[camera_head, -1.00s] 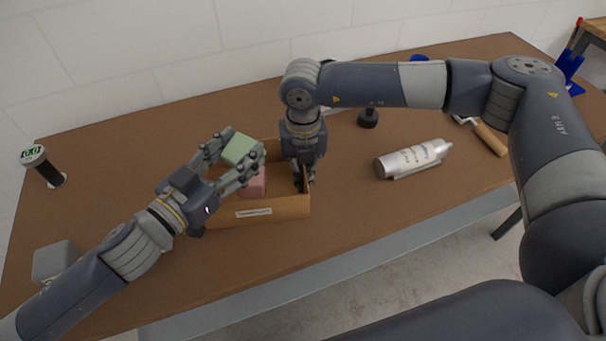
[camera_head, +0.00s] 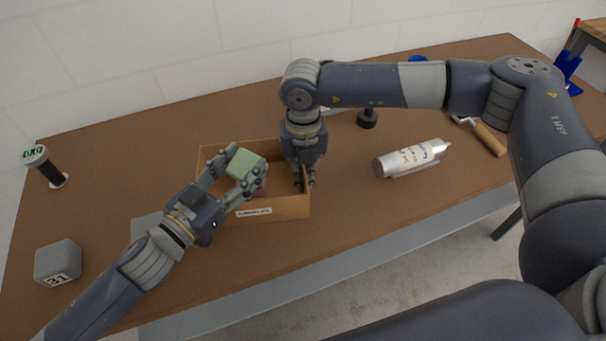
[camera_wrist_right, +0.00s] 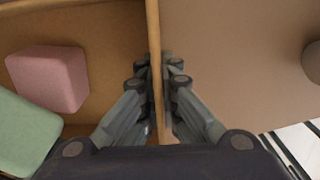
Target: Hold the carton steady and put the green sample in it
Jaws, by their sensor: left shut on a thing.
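The open brown carton (camera_head: 285,207) stands mid-table with a label on its front wall. My left gripper (camera_head: 244,163) is shut on the green sample (camera_head: 247,168) and holds it over the carton's opening; its exact height is hard to tell. My right gripper (camera_head: 304,182) is at the carton's right wall; in the right wrist view its fingers (camera_wrist_right: 160,78) lie on both sides of that wall, shut on it. A pink block (camera_wrist_right: 48,78) is inside the carton, mostly hidden in the head view. The green sample (camera_wrist_right: 25,135) shows left of the wall in the wrist view.
A silver bottle (camera_head: 408,160) lies to the right. A grey cube marked 31 (camera_head: 57,262) sits at the front left. A black gauge with a green display (camera_head: 36,154) stands at the far left. A wooden-handled tool (camera_head: 490,138) lies at the right.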

